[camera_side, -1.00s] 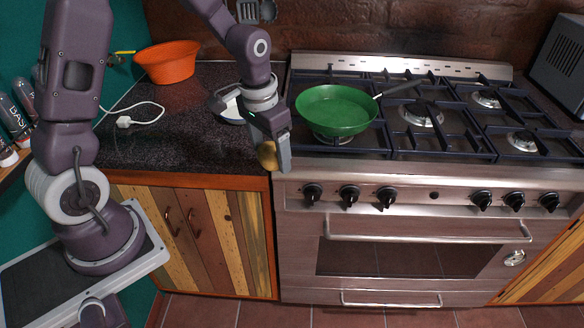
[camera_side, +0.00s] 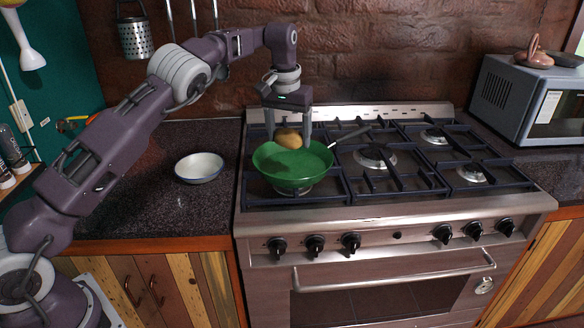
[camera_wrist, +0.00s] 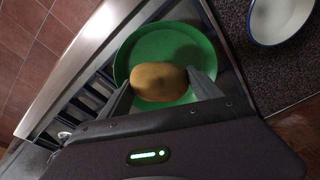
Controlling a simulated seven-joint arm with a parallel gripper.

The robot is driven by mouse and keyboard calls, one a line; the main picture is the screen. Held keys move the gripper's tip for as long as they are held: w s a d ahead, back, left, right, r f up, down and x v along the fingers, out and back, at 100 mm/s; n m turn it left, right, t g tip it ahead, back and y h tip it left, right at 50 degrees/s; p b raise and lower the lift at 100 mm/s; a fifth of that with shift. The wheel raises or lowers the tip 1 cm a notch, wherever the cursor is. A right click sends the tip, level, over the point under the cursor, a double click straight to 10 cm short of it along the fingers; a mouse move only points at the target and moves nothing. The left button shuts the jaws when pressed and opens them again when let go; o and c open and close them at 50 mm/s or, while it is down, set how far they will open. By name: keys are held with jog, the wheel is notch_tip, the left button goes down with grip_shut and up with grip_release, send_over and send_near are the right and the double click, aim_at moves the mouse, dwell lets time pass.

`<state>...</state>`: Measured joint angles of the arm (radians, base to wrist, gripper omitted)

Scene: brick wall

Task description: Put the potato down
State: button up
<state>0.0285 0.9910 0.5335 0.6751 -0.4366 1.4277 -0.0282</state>
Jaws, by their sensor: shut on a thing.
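A yellow-brown potato (camera_side: 289,138) is held between the fingers of my gripper (camera_side: 288,130). It also shows in the wrist view (camera_wrist: 159,81), with my gripper's fingers (camera_wrist: 160,88) on either side of it. The potato is over the green pan (camera_side: 292,168) on the left front of the stove. In the wrist view the green pan (camera_wrist: 160,42) lies behind the potato. I cannot tell whether the potato touches the pan.
A white bowl with a dark rim (camera_side: 199,167) stands on the dark counter (camera_side: 150,205) left of the stove. The pan's handle (camera_side: 348,136) points back right. Burner grates (camera_side: 400,165) fill the stove top (camera_side: 395,200). A microwave (camera_side: 525,100) stands at the right.

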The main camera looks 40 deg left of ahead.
aim_at(290, 175)
notch_tip(290, 175, down, 9)
jog(key=shift+f, duration=0.1)
jog(key=o, duration=1.4)
jog(key=shift+o, duration=0.2)
